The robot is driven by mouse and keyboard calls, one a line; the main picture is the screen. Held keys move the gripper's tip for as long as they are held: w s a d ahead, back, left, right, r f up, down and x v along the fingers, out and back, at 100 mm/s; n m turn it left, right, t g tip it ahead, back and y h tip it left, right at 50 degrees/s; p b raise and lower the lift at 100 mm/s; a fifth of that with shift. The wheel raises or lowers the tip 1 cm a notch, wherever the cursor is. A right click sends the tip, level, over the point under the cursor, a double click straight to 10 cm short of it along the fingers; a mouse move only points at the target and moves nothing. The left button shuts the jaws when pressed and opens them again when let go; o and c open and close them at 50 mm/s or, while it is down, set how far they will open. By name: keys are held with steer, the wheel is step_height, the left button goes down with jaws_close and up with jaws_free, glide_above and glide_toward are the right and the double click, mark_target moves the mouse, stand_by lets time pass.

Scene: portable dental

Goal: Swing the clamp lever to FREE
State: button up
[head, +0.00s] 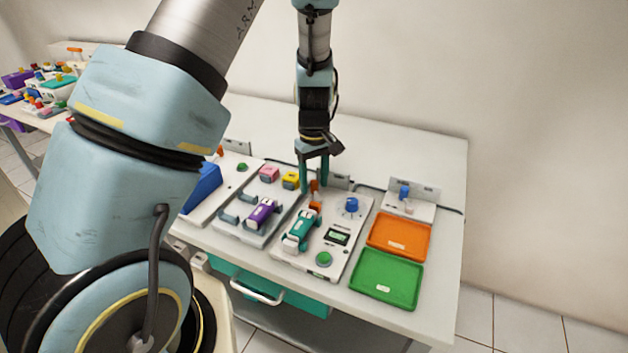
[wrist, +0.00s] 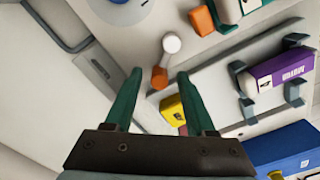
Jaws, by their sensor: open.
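The clamp lever is an orange piece (head: 314,186) at the back of the white panel (head: 287,262) in the head view, close to my gripper's tips. In the wrist view the orange lever end (wrist: 160,77) shows beside a round white post (wrist: 171,43). My gripper (head: 315,184) points down, open, with teal fingers. In the wrist view its fingertips (wrist: 160,73) appear on either side of the orange end; contact cannot be told. A teal handpiece (head: 301,232) with an orange end piece lies on the panel in front. No FREE marking is readable.
The panel also carries a blue knob (head: 352,205), a small display (head: 337,237) and a green button (head: 323,259). A purple handpiece (head: 262,213) and a yellow block (head: 291,179) are to the left. Orange (head: 398,240) and green (head: 386,280) trays lie right. The table's right edge is clear.

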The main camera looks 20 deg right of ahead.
mark_target(314, 182)
step_height(314, 182, up, 11)
steer(key=b, duration=0.1)
steer(key=shift+b, duration=0.3)
steer(key=shift+f, duration=0.1)
steer(key=s+a+r+m, duration=0.1)
steer(key=s+a, duration=0.2)
steer(key=a, duration=1)
steer(key=s+a+m+t, duration=0.1)
steer(key=s+a, duration=0.3)
steer(key=a, duration=0.9)
steer(key=shift+a+r+m+t, duration=0.3)
steer(key=shift+a+r+m, duration=0.05)
steer(key=shift+m, duration=0.35)
